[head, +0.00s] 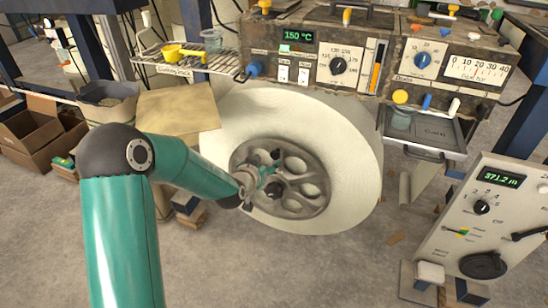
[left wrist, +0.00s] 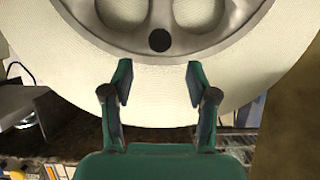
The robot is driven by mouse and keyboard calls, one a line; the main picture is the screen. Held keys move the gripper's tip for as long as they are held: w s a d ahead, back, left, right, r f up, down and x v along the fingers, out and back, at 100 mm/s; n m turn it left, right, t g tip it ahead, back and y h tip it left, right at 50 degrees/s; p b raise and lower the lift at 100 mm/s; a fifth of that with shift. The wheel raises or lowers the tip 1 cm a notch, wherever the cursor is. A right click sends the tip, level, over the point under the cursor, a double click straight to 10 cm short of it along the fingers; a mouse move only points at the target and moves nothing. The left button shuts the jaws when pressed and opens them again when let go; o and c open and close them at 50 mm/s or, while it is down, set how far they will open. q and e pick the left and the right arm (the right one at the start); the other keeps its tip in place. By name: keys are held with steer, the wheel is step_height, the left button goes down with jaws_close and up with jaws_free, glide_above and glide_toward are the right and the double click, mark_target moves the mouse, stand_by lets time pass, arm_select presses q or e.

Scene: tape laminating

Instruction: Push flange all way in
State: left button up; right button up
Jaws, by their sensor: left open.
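The flange (head: 322,183) is a grey round disc with spokes and several holes, set in the face of a large white roll (head: 355,150). My left gripper (head: 266,176) is in front of the flange's left part in the head view and hides some of it. In the left wrist view the flange (left wrist: 205,42) shows at the top with a dark round spot near its rim. There the left gripper (left wrist: 157,82) is open and empty, its fingers spread before the white roll (left wrist: 160,85). I cannot tell whether it touches, or how deep the flange sits. My right gripper is not in view.
A control machine (head: 300,55) stands above and behind the roll. A tray (head: 455,135) juts out at right, and a panel with a display (head: 490,215) stands at lower right. Cardboard boxes (head: 40,135) are at left. The floor before the roll is mostly clear.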

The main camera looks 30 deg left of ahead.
mark_target(274, 156)
arm_select(q)
steer(key=x, duration=0.8)
steer(key=shift+r, duration=0.1)
jaws_close()
